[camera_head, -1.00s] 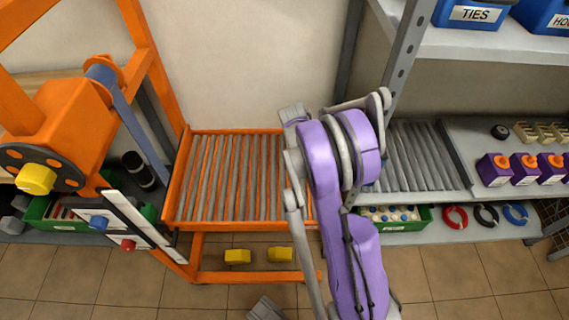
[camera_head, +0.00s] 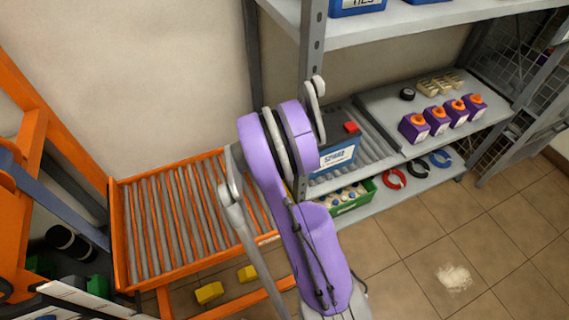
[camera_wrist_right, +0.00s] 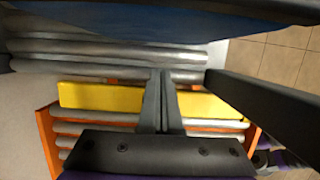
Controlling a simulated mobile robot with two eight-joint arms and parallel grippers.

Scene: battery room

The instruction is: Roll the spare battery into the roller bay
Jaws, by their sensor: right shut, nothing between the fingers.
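The spare battery (camera_head: 337,158), a blue-grey box with a blue and white SPARE label and a red cap, sits on the grey shelf rollers (camera_head: 378,145), partly behind my purple right arm. The orange-framed roller bed (camera_head: 184,220) lies to its left and is empty where visible. My right gripper is hidden behind the arm in the head view. In the right wrist view its fingers (camera_wrist_right: 161,100) are shut and empty, in front of a yellow bar (camera_wrist_right: 100,96) and orange-edged rollers. A dark blue surface (camera_wrist_right: 120,22), perhaps the battery, fills the top. My left gripper is out of view.
A grey shelf post (camera_head: 311,85) stands beside the battery. Purple boxes (camera_head: 437,120) stand right on the shelf; a green bin (camera_head: 358,200) and coloured rings are below. Yellow blocks (camera_head: 209,292) lie under the roller bed. Floor at right is mostly clear.

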